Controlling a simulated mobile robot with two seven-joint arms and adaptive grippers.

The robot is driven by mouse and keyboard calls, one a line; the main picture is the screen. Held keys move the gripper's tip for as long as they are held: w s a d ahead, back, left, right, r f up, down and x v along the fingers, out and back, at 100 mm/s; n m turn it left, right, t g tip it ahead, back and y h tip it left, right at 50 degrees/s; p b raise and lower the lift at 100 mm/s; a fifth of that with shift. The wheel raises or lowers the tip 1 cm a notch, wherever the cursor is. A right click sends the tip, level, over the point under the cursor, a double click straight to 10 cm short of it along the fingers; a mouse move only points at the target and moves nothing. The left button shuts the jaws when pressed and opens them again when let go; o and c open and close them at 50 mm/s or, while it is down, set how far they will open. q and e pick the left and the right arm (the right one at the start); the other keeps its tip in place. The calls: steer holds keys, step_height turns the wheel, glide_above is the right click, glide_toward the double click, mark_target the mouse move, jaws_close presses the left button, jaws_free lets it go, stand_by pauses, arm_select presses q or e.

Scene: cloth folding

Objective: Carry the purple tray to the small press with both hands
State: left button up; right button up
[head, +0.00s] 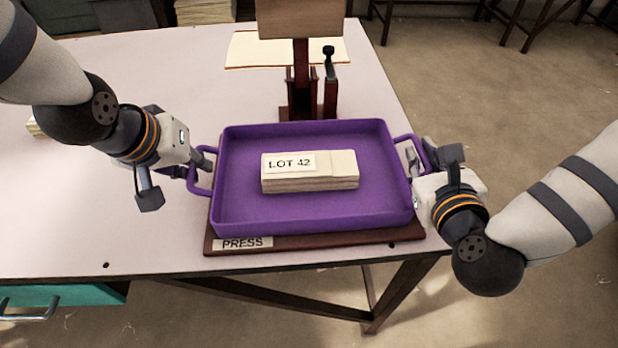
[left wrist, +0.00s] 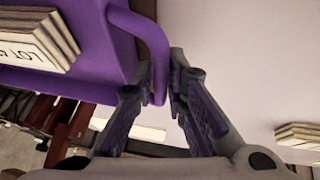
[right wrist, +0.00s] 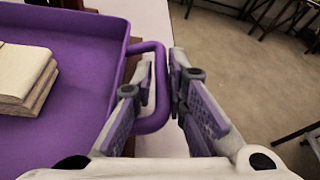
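The purple tray (head: 232,205) is over the brown base plate of the small press (head: 300,243), covering most of it. It looks level and low; I cannot tell whether it touches the plate. A stack of pale cloths labelled LOT 42 (head: 310,171) lies in it. My left gripper (left wrist: 160,82) has its fingers on both sides of the left handle (left wrist: 152,40) and looks shut on it. My right gripper (right wrist: 160,80) has its fingers on both sides of the right handle (right wrist: 150,122) and looks shut on it.
The press's dark red post and wooden head (head: 300,22) stand just behind the tray. A pale flat sheet (head: 248,50) lies behind it, and another cloth stack (head: 205,10) is at the back.

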arm_select(q)
steer(key=shift+o, duration=0.9)
steer(key=shift+r, duration=0.55)
arm_select(e)
steer(key=shift+o, duration=0.8)
steer(key=shift+r, duration=0.55)
arm_select(q)
steer(key=shift+w, duration=0.1)
